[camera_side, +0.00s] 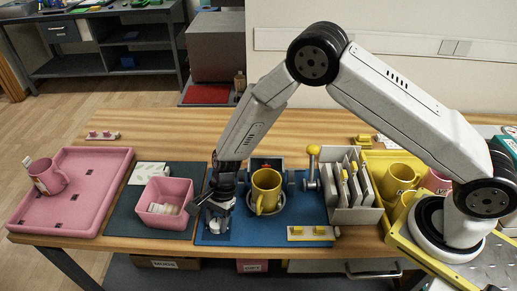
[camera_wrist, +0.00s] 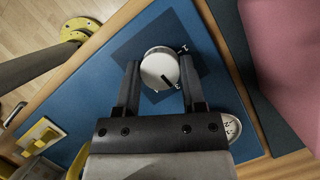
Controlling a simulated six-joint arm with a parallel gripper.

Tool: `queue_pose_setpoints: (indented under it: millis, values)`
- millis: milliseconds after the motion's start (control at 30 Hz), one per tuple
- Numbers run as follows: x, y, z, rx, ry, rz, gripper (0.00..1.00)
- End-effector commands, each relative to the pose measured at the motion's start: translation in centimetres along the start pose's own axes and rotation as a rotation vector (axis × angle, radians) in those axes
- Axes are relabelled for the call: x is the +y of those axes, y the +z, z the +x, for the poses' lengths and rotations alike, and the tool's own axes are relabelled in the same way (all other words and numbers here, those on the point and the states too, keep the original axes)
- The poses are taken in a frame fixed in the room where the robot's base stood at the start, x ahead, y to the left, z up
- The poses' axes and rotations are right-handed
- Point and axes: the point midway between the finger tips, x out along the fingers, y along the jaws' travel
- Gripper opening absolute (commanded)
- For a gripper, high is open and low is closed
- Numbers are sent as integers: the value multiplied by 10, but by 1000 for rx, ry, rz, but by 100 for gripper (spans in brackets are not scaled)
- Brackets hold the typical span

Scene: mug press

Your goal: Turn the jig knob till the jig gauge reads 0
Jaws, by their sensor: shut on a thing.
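The jig knob (camera_wrist: 160,68) is a round white cap with a black pointer line, set on a dark blue square plate with a few printed digits. My gripper (camera_wrist: 158,74) has one finger on each side of it and is shut on it. In the side view my gripper (camera_side: 217,207) reaches down to the knob at the left front of the blue mat. A round white dial (camera_wrist: 232,127), perhaps the jig gauge, shows right of my gripper in the wrist view; it is partly hidden and its reading is unclear.
A yellow mug (camera_side: 266,190) stands upright in the press jig, right of my gripper. A lever with a yellow ball (camera_side: 313,150) stands beyond it. A pink bin (camera_side: 166,220) is close on the left. A pink tray (camera_side: 92,217) with a pink mug lies farther left.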

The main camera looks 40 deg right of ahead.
Motion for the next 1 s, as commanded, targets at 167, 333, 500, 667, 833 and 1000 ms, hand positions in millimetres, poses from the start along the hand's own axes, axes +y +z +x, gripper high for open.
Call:
queue_pose_setpoints:
  millis: [167,333,500,667,833,1000]
  values:
    - [-1,0,0,-1,40,-102,0]
    - [-2,0,0,-1,96,-233,0]
    - [-2,1,0,-1,157,-381,0]
    - [-3,1,0,-1,215,-522,0]
    - [-3,1,0,-1,278,-671,0]
    - [-4,2,0,0,340,-822,0]
